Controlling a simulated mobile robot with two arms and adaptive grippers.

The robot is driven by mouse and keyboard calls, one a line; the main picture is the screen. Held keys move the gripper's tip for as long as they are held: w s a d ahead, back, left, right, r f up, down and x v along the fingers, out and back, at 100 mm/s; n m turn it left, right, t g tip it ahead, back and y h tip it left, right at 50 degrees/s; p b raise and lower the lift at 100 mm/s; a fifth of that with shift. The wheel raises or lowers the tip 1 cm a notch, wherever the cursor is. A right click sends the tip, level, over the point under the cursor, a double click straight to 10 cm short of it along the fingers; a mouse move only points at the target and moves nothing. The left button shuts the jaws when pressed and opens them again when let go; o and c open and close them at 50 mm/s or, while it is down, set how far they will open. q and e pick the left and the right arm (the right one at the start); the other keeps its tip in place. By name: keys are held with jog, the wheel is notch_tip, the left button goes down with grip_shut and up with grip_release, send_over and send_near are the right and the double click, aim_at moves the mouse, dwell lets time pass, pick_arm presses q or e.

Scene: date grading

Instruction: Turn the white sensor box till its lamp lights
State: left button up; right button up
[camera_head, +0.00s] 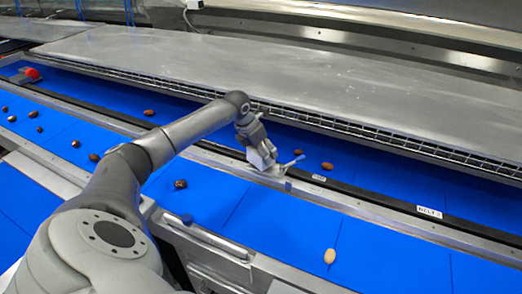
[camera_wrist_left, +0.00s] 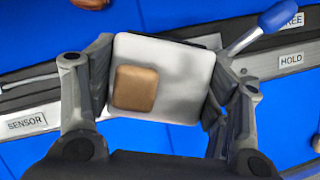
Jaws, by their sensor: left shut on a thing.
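The white sensor box (camera_wrist_left: 180,75) sits between the two fingers of my left gripper (camera_wrist_left: 160,90) in the left wrist view. The fingers press on its left and right sides. Its face carries a dull brown square (camera_wrist_left: 135,88), which may be the lamp; it shows no clear glow. The box is slightly tilted against the rail. In the head view the box (camera_head: 262,158) is small, at the tip of my left gripper (camera_head: 257,146), over the rail between two blue belts. Its underside is hidden. My right gripper is not in view.
A lever with a blue handle (camera_wrist_left: 278,16) stands just right of the box, by plates reading FREE and HOLD (camera_wrist_left: 291,60). A SENSOR plate (camera_wrist_left: 26,122) is at left. Several dates lie on the blue belts, one pale (camera_head: 330,256). A red object (camera_head: 32,73) is far left.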

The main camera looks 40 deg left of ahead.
pick_arm(q)
jog(key=n+y+b, duration=0.1)
jog(key=n+b, duration=0.1)
jog(key=n, duration=0.2)
jog(key=shift+n+y, duration=0.3)
jog(key=shift+y, duration=0.1)
jog(key=o, duration=1)
jog(key=v, duration=1.2)
jog(key=shift+r, duration=0.1)
